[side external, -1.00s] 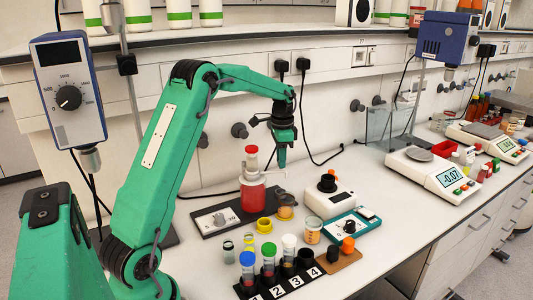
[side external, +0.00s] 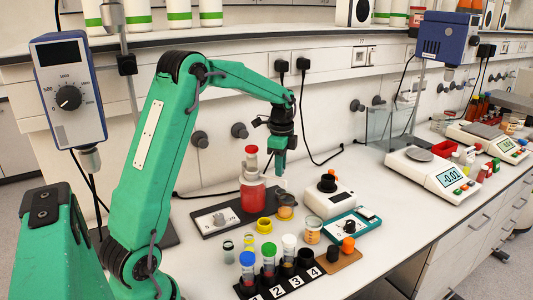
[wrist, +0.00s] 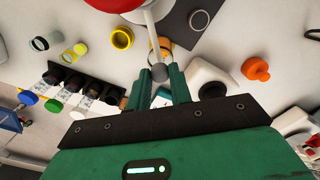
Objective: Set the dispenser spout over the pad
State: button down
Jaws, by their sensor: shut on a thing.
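The dispenser is a red bottle (side external: 253,197) with a white top and red cap, standing on a dark base plate (side external: 197,232). Its pale spout arm shows in the wrist view (wrist: 151,28), running from the bottle to a grey rounded end (wrist: 159,73). My gripper (side external: 280,173) is just right of the bottle's top. In the wrist view my gripper's fingers (wrist: 160,82) are shut on the spout's grey end. A small amber jar (side external: 286,212) stands below the gripper, close to the base plate. I cannot tell for certain which thing is the pad.
A yellow ring (side external: 264,225) lies in front of the bottle. A numbered black rack (side external: 297,282) with several capped vials is at the front.

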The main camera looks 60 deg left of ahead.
jog(key=shift+r, duration=0.15)
jog(key=c, duration=1.3)
grip_release()
jog(key=shift+o, duration=0.2)
jog(key=shift+r, duration=3.8)
jog(key=shift+r, duration=0.1)
